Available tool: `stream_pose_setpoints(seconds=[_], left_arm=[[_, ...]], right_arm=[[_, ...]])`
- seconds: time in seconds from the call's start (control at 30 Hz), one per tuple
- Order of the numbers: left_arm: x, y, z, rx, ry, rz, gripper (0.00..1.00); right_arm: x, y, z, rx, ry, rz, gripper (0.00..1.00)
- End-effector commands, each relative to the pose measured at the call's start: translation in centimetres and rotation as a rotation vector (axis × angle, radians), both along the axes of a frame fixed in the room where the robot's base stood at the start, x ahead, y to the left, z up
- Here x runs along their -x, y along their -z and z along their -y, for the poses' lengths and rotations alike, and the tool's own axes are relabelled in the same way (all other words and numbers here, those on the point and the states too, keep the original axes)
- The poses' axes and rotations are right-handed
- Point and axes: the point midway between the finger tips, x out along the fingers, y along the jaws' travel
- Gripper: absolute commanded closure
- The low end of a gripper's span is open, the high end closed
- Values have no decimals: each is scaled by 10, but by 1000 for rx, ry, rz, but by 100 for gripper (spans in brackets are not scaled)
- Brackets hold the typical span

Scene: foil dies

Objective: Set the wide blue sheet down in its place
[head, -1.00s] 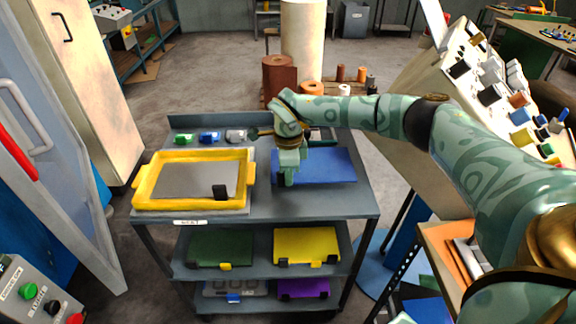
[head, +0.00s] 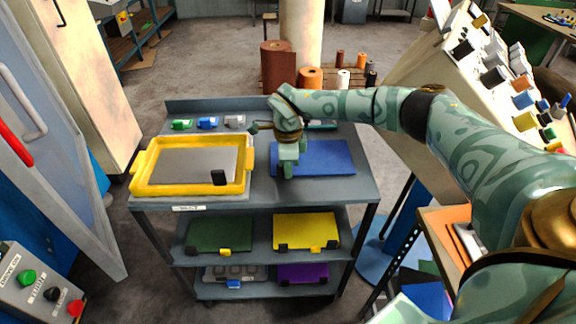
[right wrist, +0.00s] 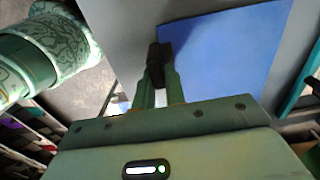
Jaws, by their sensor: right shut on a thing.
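The wide blue sheet (head: 325,158) lies level at the right half of the cart's top (head: 262,183), right of the yellow frame (head: 249,170). I cannot tell whether it rests on the top or hangs just above it. My right gripper (head: 289,170) is at the sheet's left end and hides part of that edge. In the right wrist view the blue sheet (right wrist: 230,60) stretches away from the fingers, and the right gripper (right wrist: 159,65) is shut on its near edge, at a dark piece. My left gripper is not in view.
Small green, blue and grey items (head: 207,123) stand along the cart's back left. Lower shelves hold a green sheet (head: 220,233), a yellow sheet (head: 305,229) and a purple one (head: 303,272). A sloped control panel (head: 480,60) stands at the right.

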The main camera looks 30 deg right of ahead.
Motion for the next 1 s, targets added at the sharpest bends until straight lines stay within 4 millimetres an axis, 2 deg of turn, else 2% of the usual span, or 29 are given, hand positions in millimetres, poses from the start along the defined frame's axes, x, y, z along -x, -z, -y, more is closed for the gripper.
stream_pose_setpoints(seconds=[0.43,0.47,0.5,0.53,0.83,1.0], left_arm=[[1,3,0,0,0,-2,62],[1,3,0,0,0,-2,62],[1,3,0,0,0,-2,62],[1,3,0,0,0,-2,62],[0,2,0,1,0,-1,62],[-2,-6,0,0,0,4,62]], right_arm=[[0,10,0,0,0,0,100],[0,9,0,1,0,1,79],[0,9,0,1,0,1,68],[0,9,0,1,0,1,62],[0,7,0,0,0,0,62],[-1,-17,0,0,0,4,62]])
